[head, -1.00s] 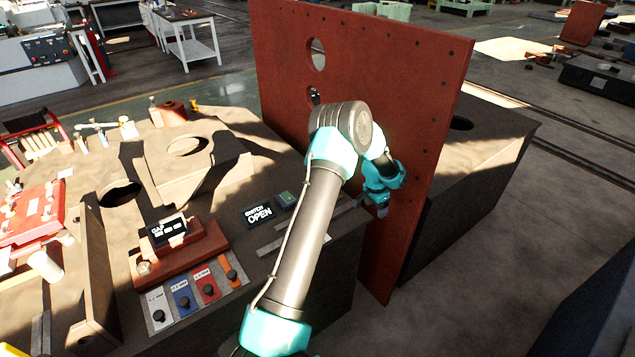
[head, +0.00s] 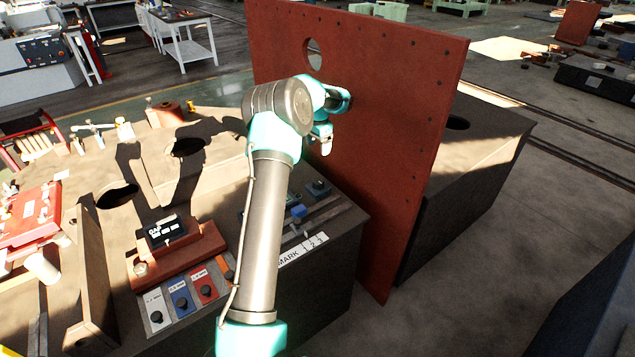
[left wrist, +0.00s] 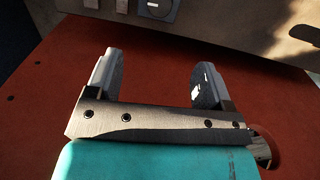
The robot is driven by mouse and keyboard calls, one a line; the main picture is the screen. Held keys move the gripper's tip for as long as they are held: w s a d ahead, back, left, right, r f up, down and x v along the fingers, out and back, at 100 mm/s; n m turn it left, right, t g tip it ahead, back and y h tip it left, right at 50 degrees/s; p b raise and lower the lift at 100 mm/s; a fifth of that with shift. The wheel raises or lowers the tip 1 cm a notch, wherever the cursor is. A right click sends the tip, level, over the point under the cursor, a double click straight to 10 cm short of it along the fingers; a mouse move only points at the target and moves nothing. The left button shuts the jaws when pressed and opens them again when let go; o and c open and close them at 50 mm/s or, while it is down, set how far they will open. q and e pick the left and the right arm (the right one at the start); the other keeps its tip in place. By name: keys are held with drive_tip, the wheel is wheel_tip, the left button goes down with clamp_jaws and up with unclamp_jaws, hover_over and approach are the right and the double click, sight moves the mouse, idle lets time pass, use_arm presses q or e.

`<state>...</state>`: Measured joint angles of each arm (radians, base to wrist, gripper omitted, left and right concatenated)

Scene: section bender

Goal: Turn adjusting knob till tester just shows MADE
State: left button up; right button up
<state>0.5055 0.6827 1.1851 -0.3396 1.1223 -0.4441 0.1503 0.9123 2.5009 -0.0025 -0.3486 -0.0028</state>
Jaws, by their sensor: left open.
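My left gripper (head: 324,143) is in front of the upright red panel (head: 400,140). In the left wrist view its two fingers (left wrist: 155,82) are apart with nothing between them, over the red panel face (left wrist: 40,110). A small blue block or knob (head: 298,210) and a dark knob-like part (head: 318,188) sit on the bench near the panel's foot; I cannot tell which part is the adjusting knob. A round part (left wrist: 157,8) shows at the top of the left wrist view. The tester display is hidden behind my left arm. My right gripper is not in view.
A GAP display (head: 166,231) stands on a red base, with coloured knob tiles (head: 181,298) in front. A MARK label (head: 300,252) is on the bench edge. The panel has a round hole (head: 314,54).

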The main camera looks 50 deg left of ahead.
sight(318, 181)
use_arm(q)
wheel_tip(318, 181, down, 17)
drive_tip(key=shift+f, duration=0.1)
idle(0.6)
drive_tip(key=c, duration=0.9)
